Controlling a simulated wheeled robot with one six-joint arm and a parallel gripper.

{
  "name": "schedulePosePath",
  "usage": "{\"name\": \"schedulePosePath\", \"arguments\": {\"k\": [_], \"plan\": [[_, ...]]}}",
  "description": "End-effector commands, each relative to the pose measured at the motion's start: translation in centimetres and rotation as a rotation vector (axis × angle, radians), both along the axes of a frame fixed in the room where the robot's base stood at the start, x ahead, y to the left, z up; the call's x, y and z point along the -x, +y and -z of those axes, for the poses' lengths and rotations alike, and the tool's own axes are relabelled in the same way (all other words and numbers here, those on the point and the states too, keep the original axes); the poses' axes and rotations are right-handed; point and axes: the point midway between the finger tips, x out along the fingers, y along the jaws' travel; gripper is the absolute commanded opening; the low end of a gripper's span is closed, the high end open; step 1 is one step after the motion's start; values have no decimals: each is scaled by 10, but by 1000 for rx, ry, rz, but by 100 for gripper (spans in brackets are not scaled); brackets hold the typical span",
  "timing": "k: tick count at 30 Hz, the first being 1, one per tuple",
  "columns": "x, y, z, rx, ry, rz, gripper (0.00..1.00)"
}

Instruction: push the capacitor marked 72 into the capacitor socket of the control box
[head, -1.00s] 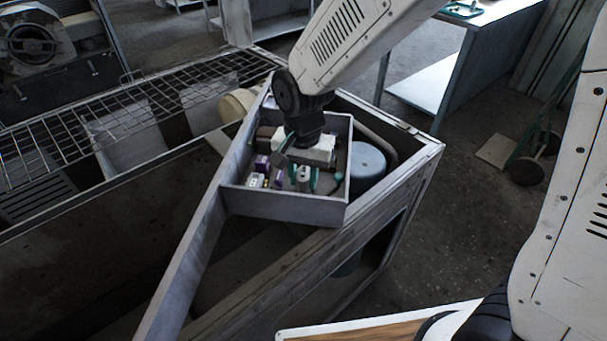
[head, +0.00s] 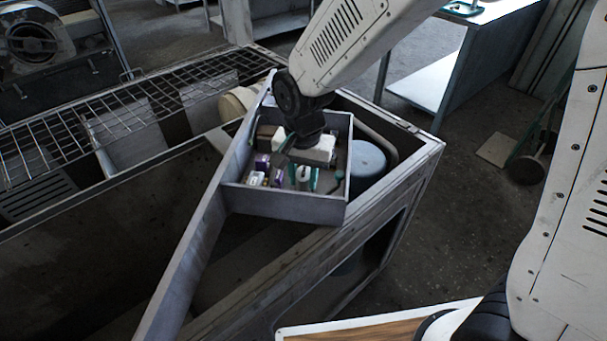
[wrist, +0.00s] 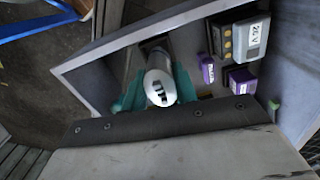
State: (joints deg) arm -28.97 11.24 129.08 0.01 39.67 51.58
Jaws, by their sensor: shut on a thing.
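My gripper (wrist: 157,93) has teal fingers shut on the sides of a silver capacitor (wrist: 162,88), whose rounded end faces the wrist camera. It bears a dark two-figure mark that I cannot read surely. In the head view my gripper (head: 303,180) is inside the grey open control box (head: 285,205), with the capacitor (head: 303,172) between the fingers. The control box wall (wrist: 85,72) also shows in the wrist view. The capacitor's far end is near a dark fitting at the box's wall; the socket is not clearly seen, and I cannot tell whether they touch.
Purple parts (head: 262,161) and a yellow-and-grey block (wrist: 240,38) are in the box beside the gripper. A round grey cylinder (head: 367,160) stands just right of the box. The housing's frame (head: 405,205) surrounds it, with a wire grille (head: 110,110) at left.

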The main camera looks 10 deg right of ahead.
Motion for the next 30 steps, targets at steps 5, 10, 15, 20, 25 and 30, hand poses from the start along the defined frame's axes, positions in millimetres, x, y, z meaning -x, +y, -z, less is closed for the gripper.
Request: {"name": "schedulePosePath", "arguments": {"k": [5,10,15,20,25,30], "plan": [[0,0,4,0,0,0,13],[0,0,7,1,1,0,13],[0,0,11,1,1,0,13],[0,0,14,0,0,0,13],[0,0,17,0,0,0,13],[0,0,18,0,0,0,51]]}}
